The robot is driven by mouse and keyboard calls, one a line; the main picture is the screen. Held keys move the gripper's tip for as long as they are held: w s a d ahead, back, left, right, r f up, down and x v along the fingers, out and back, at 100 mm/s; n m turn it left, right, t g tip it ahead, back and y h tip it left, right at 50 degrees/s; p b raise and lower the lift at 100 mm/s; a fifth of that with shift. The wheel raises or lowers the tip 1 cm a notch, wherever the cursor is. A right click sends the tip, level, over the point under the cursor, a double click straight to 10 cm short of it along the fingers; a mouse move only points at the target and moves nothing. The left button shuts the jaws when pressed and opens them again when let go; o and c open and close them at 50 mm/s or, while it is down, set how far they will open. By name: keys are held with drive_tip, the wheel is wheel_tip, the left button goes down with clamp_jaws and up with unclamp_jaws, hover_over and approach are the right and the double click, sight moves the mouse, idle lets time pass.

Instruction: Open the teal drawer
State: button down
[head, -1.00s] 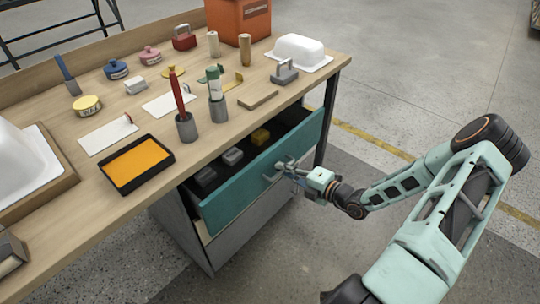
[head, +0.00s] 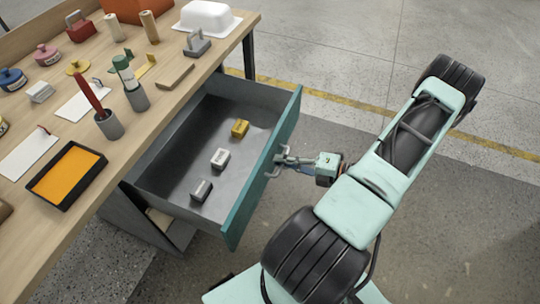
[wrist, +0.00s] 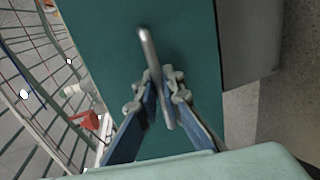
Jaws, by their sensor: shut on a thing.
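The teal drawer (head: 262,180) is pulled far out from under the workbench, and its grey inside shows in the head view. My gripper (head: 282,161) is at the drawer's front, shut on the metal bar handle (wrist: 152,62). In the wrist view the two fingers of my gripper (wrist: 158,95) sit on either side of the handle, against the teal front. A yellow block (head: 240,128), a white block (head: 220,158) and a dark grey block (head: 202,190) lie apart in a row on the drawer floor.
The wooden benchtop (head: 205,75) holds an orange tray (head: 66,175), a grey cup with a red tool (head: 108,124), a white domed dish (head: 207,17) and several small items. A dark table leg (head: 249,57) stands behind the drawer. Floor beyond my arm is clear.

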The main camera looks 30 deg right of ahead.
drive_tip(key=shift+s+d, duration=0.25)
drive_tip(key=shift+s, duration=0.2)
drive_tip(key=c, duration=2.3)
unclamp_jaws()
drive_tip(key=shift+c, duration=0.2)
drive_tip(key=v, duration=1.2)
